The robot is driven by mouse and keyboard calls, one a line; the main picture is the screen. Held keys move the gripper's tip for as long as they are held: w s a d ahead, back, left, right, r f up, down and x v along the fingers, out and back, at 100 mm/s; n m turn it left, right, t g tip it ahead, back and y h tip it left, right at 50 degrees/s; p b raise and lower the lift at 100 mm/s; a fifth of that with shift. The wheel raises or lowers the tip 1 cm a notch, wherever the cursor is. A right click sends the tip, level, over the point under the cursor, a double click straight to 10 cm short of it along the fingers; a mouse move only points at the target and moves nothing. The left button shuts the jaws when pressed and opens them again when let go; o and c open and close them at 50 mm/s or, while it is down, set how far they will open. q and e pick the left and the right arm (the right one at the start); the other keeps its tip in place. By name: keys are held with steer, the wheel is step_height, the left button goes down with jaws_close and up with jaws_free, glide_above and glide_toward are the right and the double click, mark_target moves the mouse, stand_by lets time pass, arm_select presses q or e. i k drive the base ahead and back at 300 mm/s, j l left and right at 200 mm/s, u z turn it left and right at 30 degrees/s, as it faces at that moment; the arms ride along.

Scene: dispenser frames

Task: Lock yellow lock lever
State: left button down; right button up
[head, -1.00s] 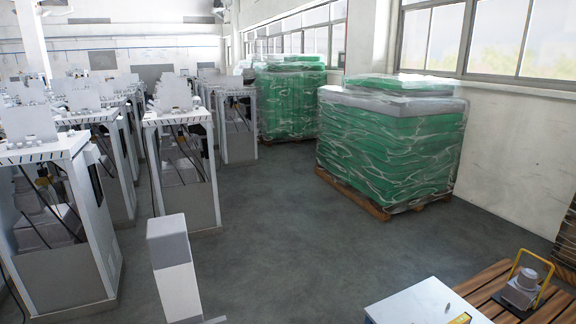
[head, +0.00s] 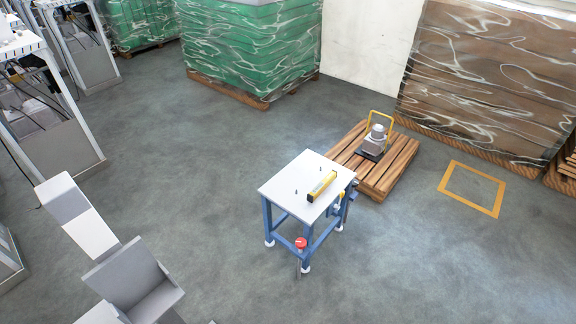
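A small table with a white top (head: 283,182) and blue legs stands on the floor right of centre in the head view. On its right side are small blue and dark fittings with a small yellow part (head: 341,195), which may be the yellow lock lever; its position is too small to tell. A yellow bar (head: 321,186) with dark markings lies on the tabletop. A red knob (head: 301,243) sits low at the front leg. Neither of my grippers is in view.
A wooden pallet (head: 400,170) with a grey device (head: 376,141) and yellow handle stands behind the table. Wrapped green (head: 250,45) and brown (head: 480,85) stacks stand behind. A yellow floor square (head: 497,209) is at right. Blocky grey-white parts (head: 130,278) fill the lower left. Floor left of the table is clear.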

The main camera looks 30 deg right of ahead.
mark_target(337, 207)
steer(key=z, duration=1.4)
